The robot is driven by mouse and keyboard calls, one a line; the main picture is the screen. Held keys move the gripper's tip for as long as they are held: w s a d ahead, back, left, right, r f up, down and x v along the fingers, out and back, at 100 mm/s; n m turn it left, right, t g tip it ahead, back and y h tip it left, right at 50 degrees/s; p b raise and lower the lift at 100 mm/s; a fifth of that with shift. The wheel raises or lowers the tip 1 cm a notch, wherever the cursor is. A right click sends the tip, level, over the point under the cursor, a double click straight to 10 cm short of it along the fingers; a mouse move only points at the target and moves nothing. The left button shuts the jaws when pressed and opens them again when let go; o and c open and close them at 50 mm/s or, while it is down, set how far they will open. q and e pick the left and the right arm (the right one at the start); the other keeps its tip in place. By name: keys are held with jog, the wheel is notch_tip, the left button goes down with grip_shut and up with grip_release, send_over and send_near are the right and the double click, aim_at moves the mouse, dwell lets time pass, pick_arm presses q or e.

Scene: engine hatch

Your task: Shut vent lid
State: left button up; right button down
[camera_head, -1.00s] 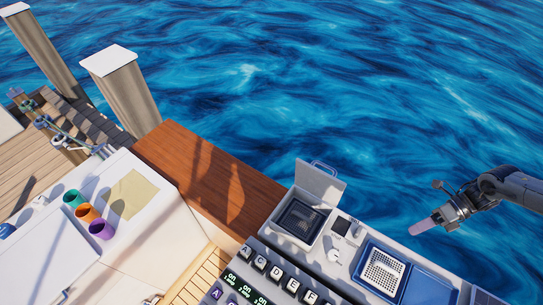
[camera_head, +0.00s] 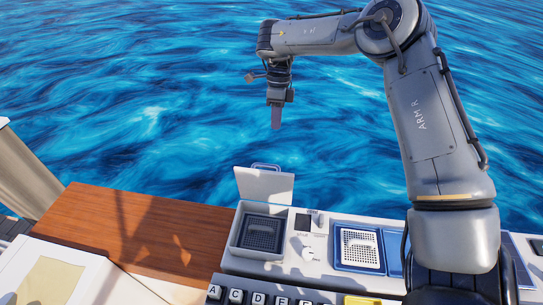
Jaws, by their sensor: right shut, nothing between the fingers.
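The vent lid (camera_head: 264,185) is a pale flat panel with a blue handle (camera_head: 266,166) at its top edge. It stands raised at the back of the vent box (camera_head: 236,232), which is open and shows a dark grille (camera_head: 263,232) inside. My right gripper (camera_head: 276,126) points down with its fingers shut and empty. In the picture it is above the lid and apart from it, against the water. My left gripper is not in view.
To the right of the box are a white knob (camera_head: 308,254), a small dark panel (camera_head: 303,222) and a blue-framed white grate (camera_head: 360,248). Lettered keys (camera_head: 258,298) line the front. A wooden deck (camera_head: 150,225) lies clear on the left. Water fills the back.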

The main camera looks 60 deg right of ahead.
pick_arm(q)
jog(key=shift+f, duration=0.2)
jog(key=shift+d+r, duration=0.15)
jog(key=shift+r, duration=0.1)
pick_arm(e)
jog(key=s+a+f, duration=0.1)
jog(key=a+f, duration=0.4)
jog(key=f, duration=0.4)
jog(key=shift+s+a, duration=0.3)
jog(key=shift+s, duration=0.1)
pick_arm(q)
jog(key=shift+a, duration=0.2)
pick_arm(e)
jog(key=shift+r, duration=0.1)
